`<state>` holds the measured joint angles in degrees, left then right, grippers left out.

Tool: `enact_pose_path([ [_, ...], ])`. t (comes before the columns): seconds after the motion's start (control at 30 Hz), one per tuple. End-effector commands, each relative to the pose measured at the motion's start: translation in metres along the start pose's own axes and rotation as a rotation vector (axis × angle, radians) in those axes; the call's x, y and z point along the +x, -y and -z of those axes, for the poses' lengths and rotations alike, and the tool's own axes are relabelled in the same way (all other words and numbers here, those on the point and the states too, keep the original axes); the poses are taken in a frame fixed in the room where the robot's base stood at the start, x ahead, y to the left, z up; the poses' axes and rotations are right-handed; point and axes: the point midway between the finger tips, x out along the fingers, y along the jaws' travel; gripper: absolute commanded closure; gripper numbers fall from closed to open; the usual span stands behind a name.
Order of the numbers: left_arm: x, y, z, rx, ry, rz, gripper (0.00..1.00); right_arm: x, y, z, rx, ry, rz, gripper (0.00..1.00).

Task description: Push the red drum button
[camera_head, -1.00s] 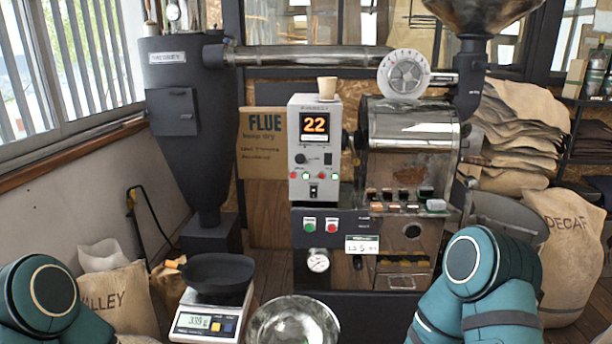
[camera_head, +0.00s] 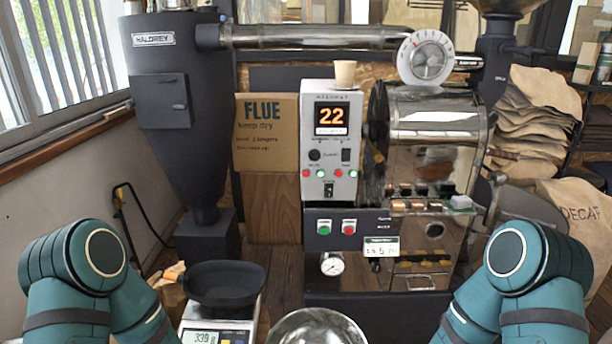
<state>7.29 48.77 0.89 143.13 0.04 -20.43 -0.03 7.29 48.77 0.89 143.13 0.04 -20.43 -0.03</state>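The red drum button (camera_head: 349,227) is on the dark lower panel at the front of the roaster (camera_head: 425,145). A green button (camera_head: 323,228) sits just left of it. A small white display tag (camera_head: 381,248) is to the right and a little lower. Both my teal arms show at the lower left and lower right, well apart from the panel. My grippers are out of view.
A scale (camera_head: 220,325) with a black pan (camera_head: 224,284) and a shiny metal bowl (camera_head: 316,330) stand in front of the roaster. A control box (camera_head: 331,190) reading 22 is above the buttons, with a cup (camera_head: 345,73) on top. Sacks are at right.

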Motion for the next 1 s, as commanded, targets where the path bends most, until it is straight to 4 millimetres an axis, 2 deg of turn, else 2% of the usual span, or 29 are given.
enact_pose_path([
  [0.13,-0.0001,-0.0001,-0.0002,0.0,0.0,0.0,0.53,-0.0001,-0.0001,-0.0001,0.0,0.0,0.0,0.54],
  [0.27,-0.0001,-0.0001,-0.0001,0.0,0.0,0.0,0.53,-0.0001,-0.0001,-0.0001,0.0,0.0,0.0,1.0],
  [1.0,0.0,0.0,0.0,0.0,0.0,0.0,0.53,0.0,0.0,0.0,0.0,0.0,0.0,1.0],
])
